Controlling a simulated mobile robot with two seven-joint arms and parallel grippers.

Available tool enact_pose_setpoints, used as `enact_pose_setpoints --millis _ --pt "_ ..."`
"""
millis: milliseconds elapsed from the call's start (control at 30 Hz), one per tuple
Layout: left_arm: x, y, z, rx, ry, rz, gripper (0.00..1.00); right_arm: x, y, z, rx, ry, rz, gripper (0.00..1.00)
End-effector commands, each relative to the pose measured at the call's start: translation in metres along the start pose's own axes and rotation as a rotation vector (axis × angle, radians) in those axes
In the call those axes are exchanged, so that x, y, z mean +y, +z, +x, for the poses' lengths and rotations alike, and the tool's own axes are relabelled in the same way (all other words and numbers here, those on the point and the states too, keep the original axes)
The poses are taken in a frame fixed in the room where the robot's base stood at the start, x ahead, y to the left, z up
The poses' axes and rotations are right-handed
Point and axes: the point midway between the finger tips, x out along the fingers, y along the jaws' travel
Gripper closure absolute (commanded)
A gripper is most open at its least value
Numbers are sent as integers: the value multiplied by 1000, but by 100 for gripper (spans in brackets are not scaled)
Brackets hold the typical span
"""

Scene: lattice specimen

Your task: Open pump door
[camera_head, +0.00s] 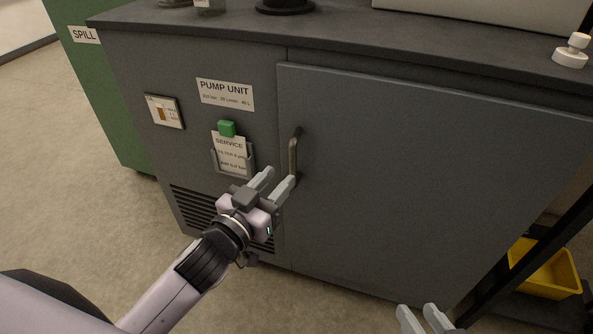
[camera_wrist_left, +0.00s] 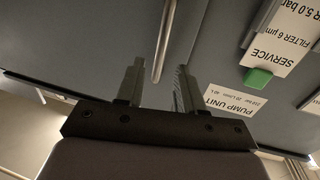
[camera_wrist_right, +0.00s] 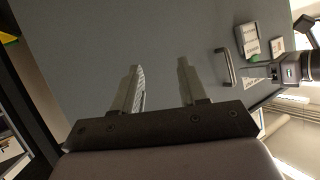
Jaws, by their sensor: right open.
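The pump door (camera_head: 420,180) is a large grey panel on the pump unit, and it looks shut. Its vertical bar handle (camera_head: 294,155) is near the door's left edge. My left gripper (camera_head: 279,180) is open just in front of the handle's lower end. In the left wrist view the handle (camera_wrist_left: 164,45) lies beyond and between the open left fingers (camera_wrist_left: 158,85), apart from them. My right gripper (camera_head: 420,312) shows at the bottom of the head view. In the right wrist view its fingers (camera_wrist_right: 160,85) are open and empty before the door, with the handle (camera_wrist_right: 226,66) to the right.
Left of the door are a switch (camera_head: 164,111), a PUMP UNIT label (camera_head: 226,95), a service card holder (camera_head: 232,157) with a green clip (camera_head: 227,128), and a vent (camera_head: 195,207). A yellow bin (camera_head: 546,270) sits at lower right. A green SPILL cabinet (camera_head: 95,80) stands at left.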

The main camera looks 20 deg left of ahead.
Motion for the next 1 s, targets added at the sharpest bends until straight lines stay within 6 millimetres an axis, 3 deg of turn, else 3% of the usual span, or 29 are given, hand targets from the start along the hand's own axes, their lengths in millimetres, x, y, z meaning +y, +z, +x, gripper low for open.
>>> enact_pose_setpoints --millis 533,1000 --pt "0 1 59 -1 0 0 63 -7 2 8 16 -43 46 57" --pt "0 0 68 -3 0 -1 63 -9 2 9 18 -53 56 57"
